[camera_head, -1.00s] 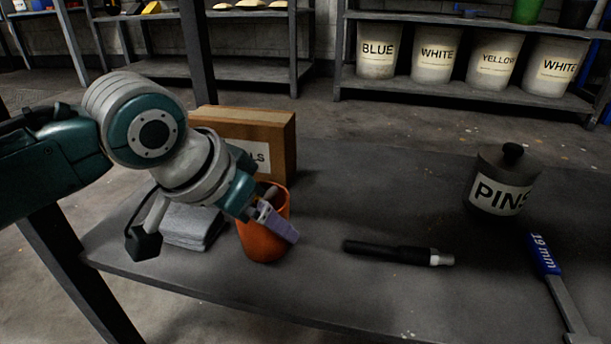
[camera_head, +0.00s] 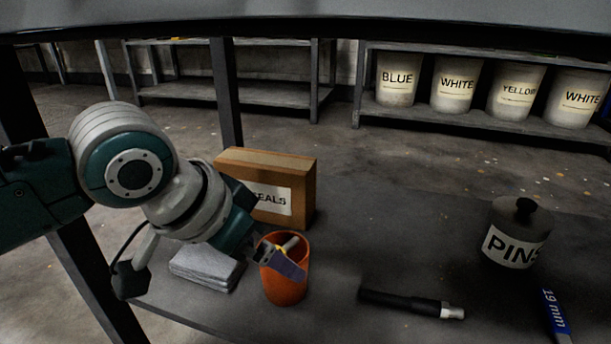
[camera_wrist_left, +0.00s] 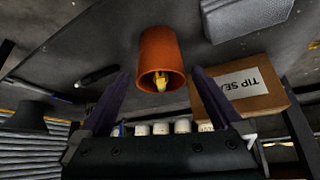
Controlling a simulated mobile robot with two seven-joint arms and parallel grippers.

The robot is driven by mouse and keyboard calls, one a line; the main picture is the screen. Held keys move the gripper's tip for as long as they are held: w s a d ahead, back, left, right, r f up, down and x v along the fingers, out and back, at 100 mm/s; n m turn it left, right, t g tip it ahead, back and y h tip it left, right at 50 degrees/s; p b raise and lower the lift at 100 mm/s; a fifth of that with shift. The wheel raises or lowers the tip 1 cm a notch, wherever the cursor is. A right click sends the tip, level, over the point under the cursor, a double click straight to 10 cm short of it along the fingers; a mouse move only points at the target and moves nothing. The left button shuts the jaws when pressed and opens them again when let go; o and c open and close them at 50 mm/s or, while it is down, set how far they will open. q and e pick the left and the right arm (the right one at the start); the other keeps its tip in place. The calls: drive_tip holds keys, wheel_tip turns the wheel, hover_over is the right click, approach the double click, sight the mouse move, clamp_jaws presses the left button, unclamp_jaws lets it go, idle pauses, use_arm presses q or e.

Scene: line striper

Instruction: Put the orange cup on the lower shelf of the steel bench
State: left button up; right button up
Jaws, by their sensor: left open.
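The orange cup (camera_head: 287,290) stands upright on the dark lower shelf (camera_head: 390,240) of the bench, below a grey top whose edge (camera_head: 300,27) crosses the head view. Something yellowish shows inside its mouth. My left gripper (camera_head: 279,260) is open at the cup's rim in the head view, one finger overlapping the cup there. In the left wrist view the cup (camera_wrist_left: 160,50) lies ahead of the spread fingers (camera_wrist_left: 160,95), with its mouth facing me and gaps on both sides. Nothing is held. My right gripper is in neither view.
A cardboard box (camera_head: 300,185) stands behind the cup, and folded grey cloths (camera_head: 208,268) lie left of it. A black marker-like tool (camera_head: 405,301), a PINS jar (camera_head: 517,235) and a blue-handled tool (camera_head: 553,312) lie to the right. The shelf's middle back is clear.

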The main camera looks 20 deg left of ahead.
use_arm(q)
drive_tip(key=p+v, duration=0.3)
drive_tip(key=v, duration=0.3)
drive_tip(key=s+d+f, duration=0.1)
drive_tip(key=s+d, duration=0.2)
drive_tip(key=s, duration=0.5)
drive_tip(key=s+a+n+g+y, duration=0.2)
drive_tip(key=s+a, duration=0.3)
drive_tip(key=s, duration=0.7)
drive_tip(key=shift+a+r+n, duration=0.2)
drive_tip(key=shift+a+n, duration=0.1)
drive_tip(key=shift+a, duration=0.1)
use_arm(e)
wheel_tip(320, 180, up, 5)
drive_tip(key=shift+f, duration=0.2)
use_arm(q)
wheel_tip(320, 180, up, 95)
drive_tip(key=p, duration=9.5)
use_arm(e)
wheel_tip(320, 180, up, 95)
